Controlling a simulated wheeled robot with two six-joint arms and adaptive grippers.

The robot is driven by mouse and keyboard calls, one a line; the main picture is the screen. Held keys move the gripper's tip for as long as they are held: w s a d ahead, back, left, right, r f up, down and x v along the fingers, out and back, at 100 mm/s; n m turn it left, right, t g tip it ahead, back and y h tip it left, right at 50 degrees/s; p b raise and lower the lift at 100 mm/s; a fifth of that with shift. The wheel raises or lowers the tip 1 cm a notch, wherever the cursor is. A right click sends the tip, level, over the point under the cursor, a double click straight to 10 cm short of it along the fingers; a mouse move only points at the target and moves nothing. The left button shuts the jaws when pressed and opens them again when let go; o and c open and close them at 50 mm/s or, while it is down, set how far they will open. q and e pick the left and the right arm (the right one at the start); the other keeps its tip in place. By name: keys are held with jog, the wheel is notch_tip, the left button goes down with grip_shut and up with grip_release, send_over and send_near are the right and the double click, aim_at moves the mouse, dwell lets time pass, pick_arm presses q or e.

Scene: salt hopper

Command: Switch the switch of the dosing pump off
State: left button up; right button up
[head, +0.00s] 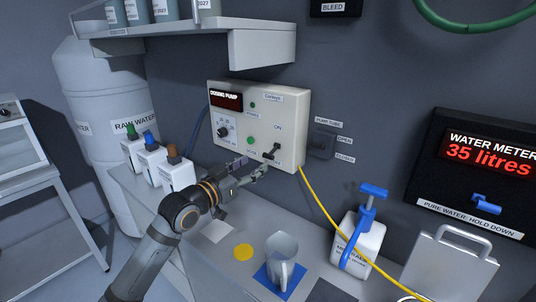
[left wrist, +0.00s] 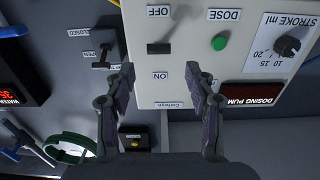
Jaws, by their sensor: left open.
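The dosing pump (head: 290,110) is a cream box on the wall with a red-lit display. Its black switch (head: 272,151) sits low on the right of the front, below the ON label. In the left wrist view, which is upside down, the switch (left wrist: 158,48) lies between the OFF and ON labels. I cannot tell surely which way its lever is set. My left gripper (head: 251,169) is open and empty, just below and left of the switch in the head view. In the left wrist view its fingers (left wrist: 160,73) spread either side of the switch's line, apart from it. My right gripper is not in view.
A pump tube valve (head: 321,144) is right of the pump. Below are a jug (head: 282,250) on a blue mat, a yellow disc (head: 243,252) and a white bottle with a blue pump top (head: 362,242). A yellow hose (head: 330,212) hangs nearby. A shelf (head: 240,42) juts out above.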

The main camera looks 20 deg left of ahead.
aim_at(267, 156)
pick_arm(q)
jog(key=p+x, duration=0.2)
jog(key=x, duration=0.5)
jog(key=shift+w+d, duration=0.1)
jog(key=shift+d, duration=0.05)
jog(key=shift+w+d, duration=0.15)
jog(key=shift+w, duration=0.25)
jog(key=shift+c, duration=0.4)
grip_shut()
jog(key=f+t+b, duration=0.1)
jog(key=b, duration=0.4)
jog(key=shift+f, duration=0.15)
jog(key=shift+r, duration=0.3)
jog(key=shift+o, duration=0.4)
grip_release()
